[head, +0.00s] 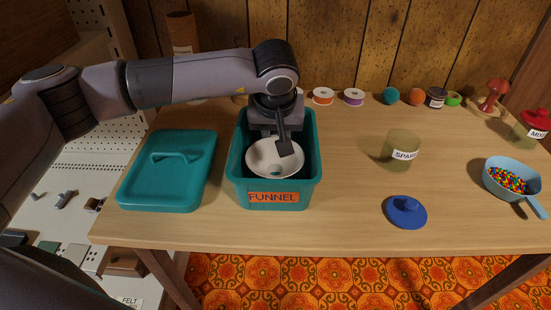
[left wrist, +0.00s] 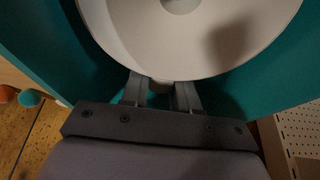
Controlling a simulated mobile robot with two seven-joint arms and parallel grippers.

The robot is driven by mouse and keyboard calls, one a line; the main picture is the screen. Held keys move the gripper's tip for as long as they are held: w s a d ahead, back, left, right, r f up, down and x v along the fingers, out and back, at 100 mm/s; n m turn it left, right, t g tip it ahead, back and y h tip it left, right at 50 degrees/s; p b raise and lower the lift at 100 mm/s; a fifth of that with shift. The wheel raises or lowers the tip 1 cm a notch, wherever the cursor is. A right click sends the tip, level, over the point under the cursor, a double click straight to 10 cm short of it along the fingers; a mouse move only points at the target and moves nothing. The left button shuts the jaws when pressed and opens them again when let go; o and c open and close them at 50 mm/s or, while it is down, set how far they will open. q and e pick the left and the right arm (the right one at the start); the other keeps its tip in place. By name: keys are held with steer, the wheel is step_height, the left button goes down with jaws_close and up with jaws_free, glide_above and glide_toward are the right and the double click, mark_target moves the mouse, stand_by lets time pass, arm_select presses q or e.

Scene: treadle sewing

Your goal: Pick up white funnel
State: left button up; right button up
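The white funnel (head: 262,155) is inside the teal box (head: 243,187) with the orange FUNNEL label; its wide mouth faces up. In the left wrist view the funnel (left wrist: 215,45) fills the upper middle, its rim close to my fingertips. My left gripper (head: 283,148) reaches down into the box from above, at the funnel's far side. Its two fingers (left wrist: 161,92) stand a little apart with a small pale tab of the funnel between them. Whether they press on it I cannot tell. My right gripper is not in view.
A teal lid (head: 165,185) lies left of the box. To the right are a jar labelled SPARK (head: 402,145), a blue lid (head: 405,212) and a blue scoop of coloured beads (head: 495,180). Spools (head: 323,96) line the back.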

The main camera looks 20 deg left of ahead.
arm_select(q)
jaws_close()
steer(key=shift+r, duration=0.1)
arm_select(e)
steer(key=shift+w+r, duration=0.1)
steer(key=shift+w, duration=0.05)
